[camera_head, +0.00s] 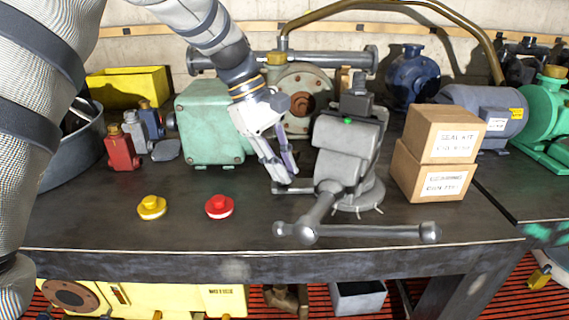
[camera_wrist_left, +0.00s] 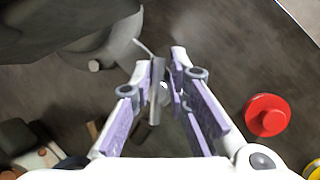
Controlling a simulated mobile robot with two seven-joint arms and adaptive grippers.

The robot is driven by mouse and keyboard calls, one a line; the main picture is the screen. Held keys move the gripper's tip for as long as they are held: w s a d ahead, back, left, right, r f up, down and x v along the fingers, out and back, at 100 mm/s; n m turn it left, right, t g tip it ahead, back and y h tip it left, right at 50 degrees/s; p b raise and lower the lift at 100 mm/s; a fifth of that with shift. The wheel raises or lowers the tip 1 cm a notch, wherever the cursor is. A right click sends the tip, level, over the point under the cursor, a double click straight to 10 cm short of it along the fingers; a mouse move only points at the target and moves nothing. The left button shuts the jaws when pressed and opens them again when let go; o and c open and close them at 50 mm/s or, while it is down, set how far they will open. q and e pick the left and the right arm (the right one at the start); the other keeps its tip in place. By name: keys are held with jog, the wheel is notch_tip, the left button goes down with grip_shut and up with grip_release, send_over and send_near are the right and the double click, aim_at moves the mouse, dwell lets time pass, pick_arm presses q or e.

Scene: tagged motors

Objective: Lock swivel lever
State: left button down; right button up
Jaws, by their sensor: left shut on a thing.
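The grey bench vise (camera_head: 345,150) stands on the table right of centre, with a green dot on its upper body. Its swivel lever (camera_head: 300,189) is a short, thin grey bar that sticks out to the left from low on the vise. My left gripper (camera_head: 283,176) reaches down to the lever's outer end and is shut on it. In the left wrist view the lever (camera_wrist_left: 155,82) shows as a thin metal bar between the purple-padded fingers (camera_wrist_left: 166,75). The vise base (camera_wrist_left: 95,45) is at upper left there. My right gripper is not in view.
The vise's long handle bar (camera_head: 370,232) lies across the front. Two cardboard boxes (camera_head: 435,165) are stacked to its right. A red button (camera_head: 219,206) and a yellow button (camera_head: 152,207) sit at front left. A green gearbox (camera_head: 213,125) stands behind the gripper.

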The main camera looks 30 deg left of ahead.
pick_arm(q)
jog(key=m+g, duration=0.1)
jog(key=m, duration=0.2)
jog(key=shift+w+a+r+m, duration=0.1)
jog(key=shift+m, duration=0.3)
jog(key=m+g, duration=0.1)
jog(key=m, duration=0.1)
jog(key=m+g+b, duration=0.1)
jog(key=m, duration=0.1)
jog(key=shift+a+m+y, duration=0.15)
jog(key=shift+m+y, duration=0.15)
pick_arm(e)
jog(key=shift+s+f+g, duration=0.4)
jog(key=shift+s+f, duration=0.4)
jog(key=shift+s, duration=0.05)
pick_arm(q)
jog(key=shift+r, duration=0.1)
jog(key=c, duration=1.8)
grip_release()
jog(key=o, duration=0.4)
jog(key=shift+g, duration=0.3)
jog(key=shift+c, duration=0.2)
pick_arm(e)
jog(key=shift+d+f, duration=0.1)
pick_arm(q)
jog(key=v, duration=0.7)
jog(key=shift+r, duration=0.15)
